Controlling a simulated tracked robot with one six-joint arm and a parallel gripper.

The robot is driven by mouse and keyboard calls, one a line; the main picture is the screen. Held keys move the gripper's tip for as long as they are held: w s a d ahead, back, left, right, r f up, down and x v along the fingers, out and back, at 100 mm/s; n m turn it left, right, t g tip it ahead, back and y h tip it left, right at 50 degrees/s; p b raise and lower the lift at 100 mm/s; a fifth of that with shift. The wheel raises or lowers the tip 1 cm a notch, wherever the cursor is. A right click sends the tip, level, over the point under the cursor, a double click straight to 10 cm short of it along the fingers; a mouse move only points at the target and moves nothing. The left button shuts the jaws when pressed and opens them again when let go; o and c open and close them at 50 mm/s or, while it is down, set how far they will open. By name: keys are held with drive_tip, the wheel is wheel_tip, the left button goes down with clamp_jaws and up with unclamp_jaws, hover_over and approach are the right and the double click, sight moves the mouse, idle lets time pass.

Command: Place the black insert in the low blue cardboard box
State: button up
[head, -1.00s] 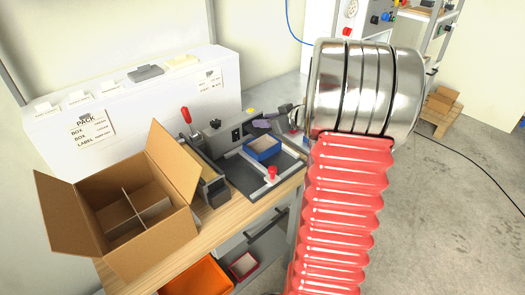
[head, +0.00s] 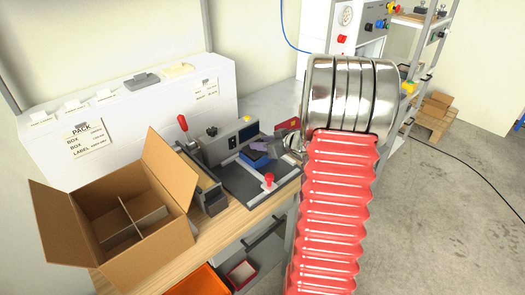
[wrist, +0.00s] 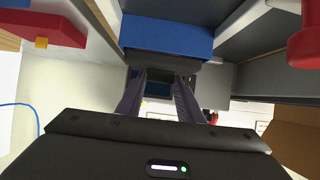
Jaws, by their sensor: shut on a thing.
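The low blue cardboard box (head: 256,161) sits in the fixture on the bench, and its opening is partly covered by my gripper (head: 262,146) in the head view. In the wrist view the blue box wall (wrist: 168,36) fills the top middle. My gripper (wrist: 161,77) is shut on the black insert (wrist: 160,61), a dark piece at the fingertips close to the blue wall. The insert cannot be made out clearly in the head view. Whether it touches the box or is inside it, I cannot tell.
A grey fixture with a red knob (head: 268,180) surrounds the box. A grey control unit (head: 230,139) stands behind it. An open brown carton with dividers (head: 150,240) is at the left. A red item (head: 287,126) lies beyond the gripper. Open floor is at the right.

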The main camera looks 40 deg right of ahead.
drive_tip(key=shift+f, duration=1.75)
drive_tip(key=shift+f, duration=0.1)
drive_tip(key=o, duration=1)
drive_tip(key=shift+s+r, duration=0.1)
drive_tip(key=shift+r, duration=0.1)
drive_tip(key=v, duration=1.1)
drive_tip(key=shift+s, duration=0.4)
drive_tip(key=shift+r, duration=0.1)
